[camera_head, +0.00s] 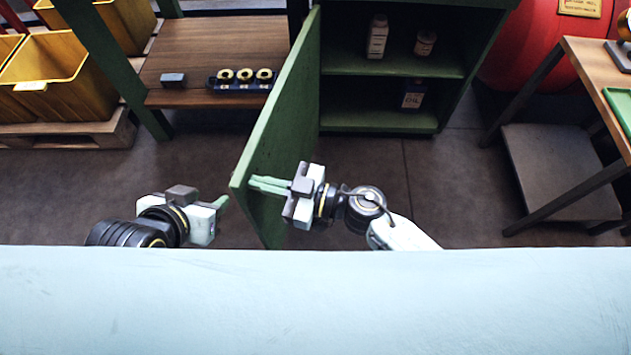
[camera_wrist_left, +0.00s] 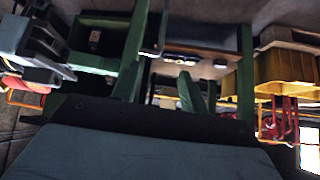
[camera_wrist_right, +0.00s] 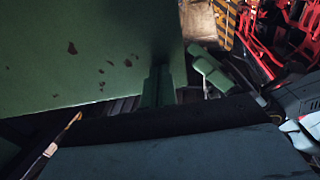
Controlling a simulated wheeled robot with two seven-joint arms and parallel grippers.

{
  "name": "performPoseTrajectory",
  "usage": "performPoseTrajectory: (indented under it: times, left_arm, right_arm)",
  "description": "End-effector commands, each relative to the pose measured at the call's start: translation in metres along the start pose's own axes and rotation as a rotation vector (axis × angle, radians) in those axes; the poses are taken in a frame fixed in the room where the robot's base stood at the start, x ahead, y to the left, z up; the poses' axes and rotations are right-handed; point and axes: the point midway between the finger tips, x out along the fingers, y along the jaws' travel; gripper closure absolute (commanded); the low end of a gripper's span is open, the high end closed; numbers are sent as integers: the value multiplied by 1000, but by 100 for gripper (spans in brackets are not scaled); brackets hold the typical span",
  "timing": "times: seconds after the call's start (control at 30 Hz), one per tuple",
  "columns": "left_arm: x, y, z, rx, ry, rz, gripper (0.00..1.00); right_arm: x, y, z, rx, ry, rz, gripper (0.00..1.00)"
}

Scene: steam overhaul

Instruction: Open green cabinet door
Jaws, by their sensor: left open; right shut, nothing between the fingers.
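The green cabinet (camera_head: 390,92) stands at the top of the head view, its shelves showing. Its green door (camera_head: 285,115) stands swung well out toward me, seen nearly edge-on. My right gripper (camera_head: 254,184) is shut and empty. Its green fingers lie at the inner face of the door near its free edge; whether they touch cannot be told. In the right wrist view the stained door panel (camera_wrist_right: 90,60) fills the upper left, close to the fingers. My left gripper (camera_head: 222,202) is open and empty, left of the door and apart from it.
Bottles (camera_head: 377,37) and a dark can (camera_head: 412,95) stand on the cabinet shelves. A wooden bench (camera_head: 200,55) is left of the door, with yellow bins (camera_head: 55,75) beyond. A wooden table (camera_head: 600,75) is at right. Floor right of the door is clear.

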Motion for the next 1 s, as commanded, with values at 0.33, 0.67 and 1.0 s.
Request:
performPoseTrajectory:
  times: [0.33, 0.67, 1.0]
  left_arm:
    - [-16, -9, 49, -11, -271, -20, 56]
    - [-16, -9, 51, -11, -283, -21, 56]
    - [-19, -14, 74, -13, -405, -33, 56]
  right_arm:
    - [51, -2, 0, 1, -4, 116, 100]
    - [55, -2, 0, 0, -6, 121, 100]
    - [39, -4, -1, 2, -9, 120, 100]
